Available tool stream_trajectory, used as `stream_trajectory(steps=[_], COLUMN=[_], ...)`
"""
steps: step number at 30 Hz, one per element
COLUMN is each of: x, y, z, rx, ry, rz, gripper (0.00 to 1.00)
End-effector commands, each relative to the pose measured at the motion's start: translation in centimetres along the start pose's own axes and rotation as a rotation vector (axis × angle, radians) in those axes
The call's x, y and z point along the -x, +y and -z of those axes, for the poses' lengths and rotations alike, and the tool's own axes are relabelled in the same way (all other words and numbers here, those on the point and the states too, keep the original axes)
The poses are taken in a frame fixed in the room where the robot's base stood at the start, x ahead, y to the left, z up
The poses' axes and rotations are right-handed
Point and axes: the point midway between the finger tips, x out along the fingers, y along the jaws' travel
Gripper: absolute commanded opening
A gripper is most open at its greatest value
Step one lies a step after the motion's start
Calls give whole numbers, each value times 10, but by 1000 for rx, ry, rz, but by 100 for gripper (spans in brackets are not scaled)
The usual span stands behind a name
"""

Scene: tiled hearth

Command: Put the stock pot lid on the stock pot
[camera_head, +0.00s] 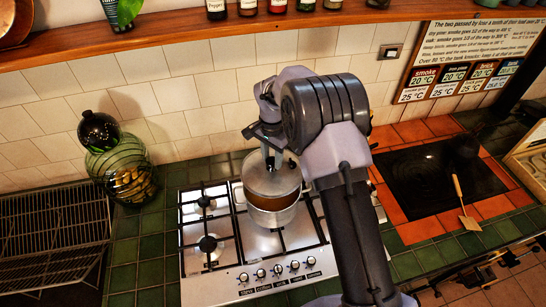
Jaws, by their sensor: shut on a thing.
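The stock pot (274,217) is a metal pot standing on the gas hob. Brownish contents show inside its front part. The stock pot lid (262,184) is a round grey metal disc over the back part of the pot's opening. My gripper (270,158) is above the lid and shut on it near its top. The front of the opening is uncovered. I cannot tell whether the lid touches the pot's rim. My arm hides part of the hob to the right of the pot.
The gas hob (222,285) has black grates and front knobs. A wire rack (52,238) and a green glass jar (122,172) stand to the left. A wooden shelf (180,40) with spice jars runs above. A dark griddle plate (425,185) with a spatula (462,204) lies right.

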Motion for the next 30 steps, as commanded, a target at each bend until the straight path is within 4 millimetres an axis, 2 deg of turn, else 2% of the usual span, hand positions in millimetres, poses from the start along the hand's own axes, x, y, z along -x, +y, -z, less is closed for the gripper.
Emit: stream_trajectory(steps=[13, 30], x=[-2, -40], y=[0, 0], z=[0, 0], rx=[26, 26], ry=[1, 1], rz=[-1, -1], gripper=[0, 0])
